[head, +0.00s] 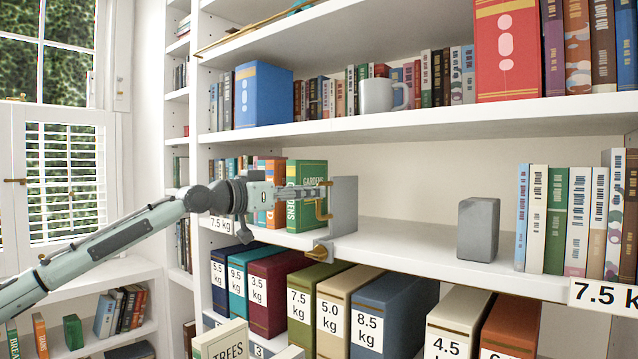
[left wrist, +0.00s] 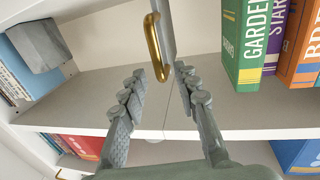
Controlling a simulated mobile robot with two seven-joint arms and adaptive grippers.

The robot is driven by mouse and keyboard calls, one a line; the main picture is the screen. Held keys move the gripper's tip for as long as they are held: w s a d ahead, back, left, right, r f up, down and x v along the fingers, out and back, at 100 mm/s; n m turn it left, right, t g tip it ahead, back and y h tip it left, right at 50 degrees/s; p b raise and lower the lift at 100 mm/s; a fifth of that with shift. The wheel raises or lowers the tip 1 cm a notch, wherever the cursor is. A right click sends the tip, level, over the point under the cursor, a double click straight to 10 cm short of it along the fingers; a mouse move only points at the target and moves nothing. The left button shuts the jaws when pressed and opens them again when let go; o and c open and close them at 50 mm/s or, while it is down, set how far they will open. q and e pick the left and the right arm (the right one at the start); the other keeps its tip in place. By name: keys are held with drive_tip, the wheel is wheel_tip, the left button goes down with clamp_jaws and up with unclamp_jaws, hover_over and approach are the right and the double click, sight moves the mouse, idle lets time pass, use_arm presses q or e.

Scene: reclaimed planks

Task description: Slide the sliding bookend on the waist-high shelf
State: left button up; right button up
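The sliding bookend (head: 344,205) is a grey upright plate on the waist-high shelf (head: 440,262), right of a green GARDENS book (head: 306,185). It has a brass handle (head: 323,207) on its side and a brass piece at its foot. In the left wrist view the brass handle (left wrist: 156,48) and the plate (left wrist: 168,25) show beyond the fingers. My left gripper (head: 300,192) is at the handle. Its fingers (left wrist: 160,74) are apart in the left wrist view, with the handle's end between the tips; contact is unclear. My right gripper is not in view.
A grey block (head: 478,229) stands on the same shelf to the right, before a row of books (head: 575,220). Shelf between bookend and block is bare. The shelf above holds a white mug (head: 378,96); weight-labelled books (head: 385,310) stand below.

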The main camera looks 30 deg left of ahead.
use_arm(q)
drive_tip(key=shift+p+x, duration=0.35)
drive_tip(key=shift+x, duration=1.25)
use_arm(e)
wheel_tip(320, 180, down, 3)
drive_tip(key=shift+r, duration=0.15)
use_arm(q)
drive_tip(key=shift+c, duration=0.4)
clamp_jaws()
